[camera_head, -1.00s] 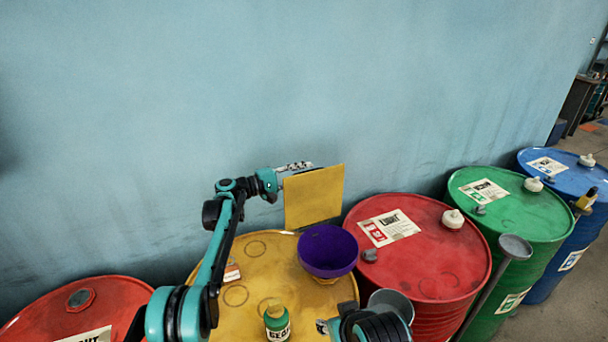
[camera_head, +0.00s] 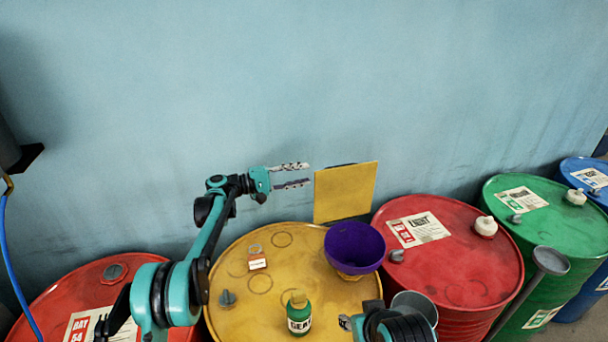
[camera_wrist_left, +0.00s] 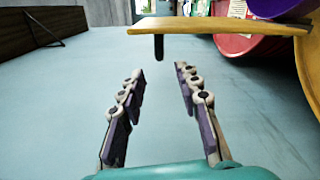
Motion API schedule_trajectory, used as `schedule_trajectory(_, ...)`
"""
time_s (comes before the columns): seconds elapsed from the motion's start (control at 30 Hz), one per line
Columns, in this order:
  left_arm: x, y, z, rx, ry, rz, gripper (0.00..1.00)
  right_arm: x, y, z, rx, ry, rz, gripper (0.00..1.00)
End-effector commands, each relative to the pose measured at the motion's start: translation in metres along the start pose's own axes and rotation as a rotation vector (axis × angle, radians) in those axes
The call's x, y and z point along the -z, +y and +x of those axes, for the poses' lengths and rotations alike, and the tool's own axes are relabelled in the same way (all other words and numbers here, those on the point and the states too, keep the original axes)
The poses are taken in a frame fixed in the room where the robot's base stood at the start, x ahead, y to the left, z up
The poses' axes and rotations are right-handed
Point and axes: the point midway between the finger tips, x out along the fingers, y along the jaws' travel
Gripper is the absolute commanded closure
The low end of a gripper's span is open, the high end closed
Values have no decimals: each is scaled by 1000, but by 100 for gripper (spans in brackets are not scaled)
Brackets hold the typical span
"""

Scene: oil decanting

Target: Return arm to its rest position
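My left gripper (camera_head: 306,175) is above the yellow drum (camera_head: 235,318) in the head view. Its two fingers are apart with nothing between them. A yellow flat board (camera_head: 345,192) stands upright just right of the fingertips, with a gap between. In the left wrist view my left gripper (camera_wrist_left: 158,72) is open and empty, and the yellow board (camera_wrist_left: 220,25) shows edge-on beyond its fingertips, with a dark peg (camera_wrist_left: 158,46). My right gripper (camera_head: 346,322) is low at the front, mostly hidden by its own arm; its fingers cannot be made out.
On the yellow drum stand a purple funnel (camera_head: 354,246), a green bottle (camera_head: 299,315) and a grey cap (camera_head: 227,298). Red drums (camera_head: 470,262) (camera_head: 75,290) flank it, with green (camera_head: 520,237) and blue (camera_head: 590,172) drums further right. The wall (camera_head: 300,80) is behind.

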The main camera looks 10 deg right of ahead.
Motion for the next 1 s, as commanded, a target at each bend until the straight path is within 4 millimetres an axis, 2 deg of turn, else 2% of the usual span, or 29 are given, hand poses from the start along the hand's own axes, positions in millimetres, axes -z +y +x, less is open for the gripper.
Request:
schedule_trajectory(0.27, -7, 3, -4, 44, 26, 16, 67, -2, 0, 3, 0, 0, 0, 60)
schedule_trajectory(0.37, -22, 5, -14, 126, 70, 49, 67, -5, 0, 7, 0, 0, 0, 60)
schedule_trajectory(0.47, -45, 3, -30, 238, 130, 96, 67, -9, 0, 13, 0, 0, 0, 60)
schedule_trajectory(0.67, -102, -15, -78, 475, 245, 205, 67, -16, 0, 23, 0, 0, 0, 60)
schedule_trajectory(0.77, -133, -30, -107, 593, 297, 264, 67, -20, 0, 28, 0, 0, 0, 60)
schedule_trajectory(1.0, -213, -86, -186, 880, 406, 417, 67, -28, 0, 40, 0, 0, 0, 60)
